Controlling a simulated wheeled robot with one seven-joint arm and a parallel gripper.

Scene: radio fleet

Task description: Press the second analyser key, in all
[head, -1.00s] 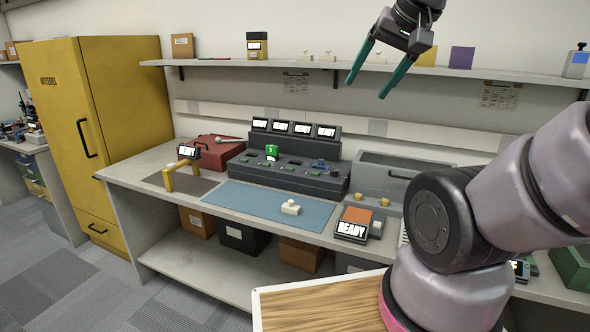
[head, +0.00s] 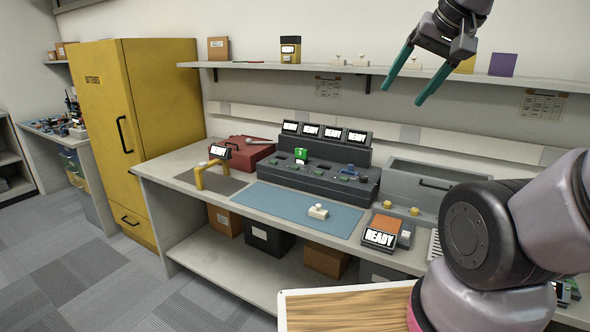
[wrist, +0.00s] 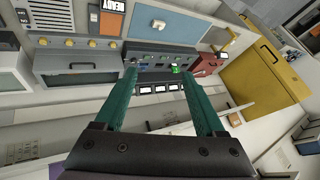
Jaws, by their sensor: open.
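No label reading "analyser" is legible in either view, so I cannot tell for sure which device it is. A small device with an orange top (head: 387,223) and a READY screen (head: 379,238) stands at the bench's front right. A dark stepped console (head: 335,178) with several READY screens stands at the back of the bench, with a green piece (head: 301,155) in it.
A blue mat (head: 280,206) carries a small cream block with a knob (head: 318,211). A yellow stand with a READY screen (head: 219,151) and a red case (head: 246,153) are at left. A yellow cabinet (head: 150,110) stands beyond. The wall shelf (head: 330,68) is behind my gripper.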

